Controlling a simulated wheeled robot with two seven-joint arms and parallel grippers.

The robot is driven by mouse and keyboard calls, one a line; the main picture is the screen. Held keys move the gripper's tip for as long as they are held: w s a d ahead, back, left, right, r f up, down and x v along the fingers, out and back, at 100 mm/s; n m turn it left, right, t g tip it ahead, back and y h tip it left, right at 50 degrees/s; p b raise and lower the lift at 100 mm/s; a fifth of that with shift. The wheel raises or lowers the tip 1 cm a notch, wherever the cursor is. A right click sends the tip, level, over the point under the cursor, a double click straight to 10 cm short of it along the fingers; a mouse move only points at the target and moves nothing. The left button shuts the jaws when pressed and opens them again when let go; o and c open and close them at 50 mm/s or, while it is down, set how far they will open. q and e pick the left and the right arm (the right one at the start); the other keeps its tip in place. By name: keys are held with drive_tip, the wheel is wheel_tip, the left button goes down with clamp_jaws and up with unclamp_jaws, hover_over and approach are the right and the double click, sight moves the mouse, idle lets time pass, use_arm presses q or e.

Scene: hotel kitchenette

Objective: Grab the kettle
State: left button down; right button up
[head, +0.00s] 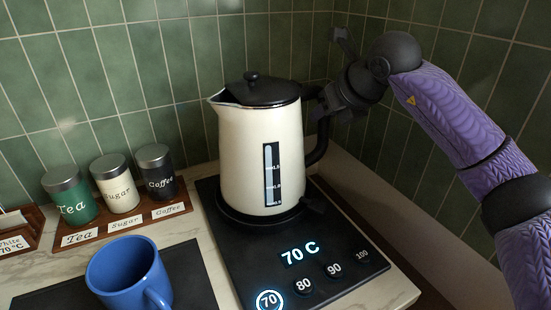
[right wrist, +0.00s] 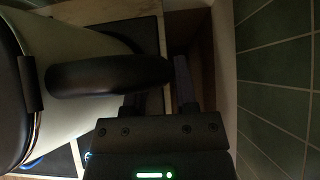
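The kettle (head: 258,150) is cream with a black lid and a black handle (head: 319,142). It stands upright on its black base (head: 230,235), spout to the left. My right gripper (head: 322,103) is at the upper part of the handle, on the kettle's right side. In the right wrist view the handle (right wrist: 105,75) crosses in front of one finger, and the other finger (right wrist: 184,80) stands apart just past the handle's right end. The gripper looks open; whether it touches the handle is hidden. My left gripper is not in view.
Tea, sugar and coffee canisters (head: 117,190) stand on a wooden tray (head: 75,239) at the left. A blue mug (head: 125,270) stands on a dark mat at the front left. A green tiled wall (head: 150,70) closes off the back and right. The base display reads 70 C.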

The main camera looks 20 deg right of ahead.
clamp_jaws()
drive_tip(key=shift+r, duration=0.1)
idle(0.8)
